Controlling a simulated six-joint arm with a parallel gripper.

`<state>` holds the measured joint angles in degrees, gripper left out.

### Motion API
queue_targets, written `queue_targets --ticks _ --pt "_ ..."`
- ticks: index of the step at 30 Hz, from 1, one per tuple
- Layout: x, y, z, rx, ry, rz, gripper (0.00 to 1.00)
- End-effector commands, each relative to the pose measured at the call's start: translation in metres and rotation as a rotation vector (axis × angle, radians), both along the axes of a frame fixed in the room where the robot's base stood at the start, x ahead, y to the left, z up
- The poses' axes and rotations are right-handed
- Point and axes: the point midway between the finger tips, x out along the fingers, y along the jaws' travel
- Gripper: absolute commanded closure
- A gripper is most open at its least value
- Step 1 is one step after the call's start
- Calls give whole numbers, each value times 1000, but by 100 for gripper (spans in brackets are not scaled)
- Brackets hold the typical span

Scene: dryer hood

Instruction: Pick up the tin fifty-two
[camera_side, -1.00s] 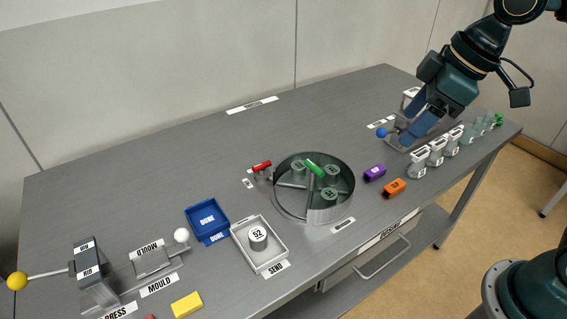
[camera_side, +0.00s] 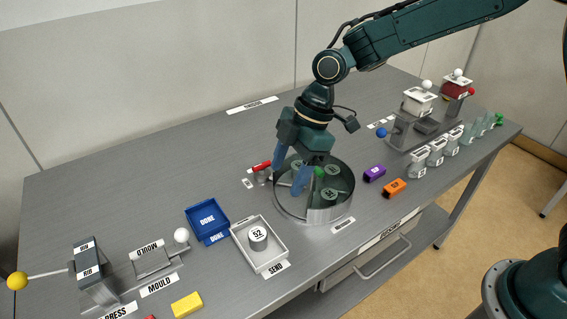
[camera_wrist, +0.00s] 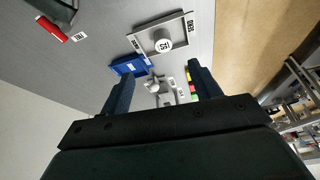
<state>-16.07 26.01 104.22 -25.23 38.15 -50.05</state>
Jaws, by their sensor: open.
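The tin fifty-two (camera_side: 258,238) is a small grey cylinder with a white top marked 52. It stands upright in the white tray (camera_side: 277,264) labelled SEND. In the wrist view the tin (camera_wrist: 163,44) shows in its tray beyond the fingers, near the top middle. My gripper (camera_side: 289,182) is open and empty, with blue fingers over the round dryer dish, up and to the right of the tin. In the wrist view its two fingers (camera_wrist: 162,80) stand wide apart with nothing held between them.
The round dish (camera_side: 325,212) with several compartments stands under my gripper. A red-handled lever (camera_side: 262,166) is at its left. The blue DONE tray (camera_side: 207,220) adjoins the SEND tray.

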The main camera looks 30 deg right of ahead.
Motion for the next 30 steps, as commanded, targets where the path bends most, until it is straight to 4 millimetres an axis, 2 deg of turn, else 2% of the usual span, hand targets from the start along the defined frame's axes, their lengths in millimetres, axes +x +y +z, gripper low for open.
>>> queue_targets --ticks 1,6,16,20,30 --pt "2 6 -9 4 5 29 37" --pt "6 19 -25 17 6 95 37" --pt "7 23 -30 20 6 111 37" --pt "7 26 -38 20 7 110 37" --pt "6 44 -82 18 9 110 37"
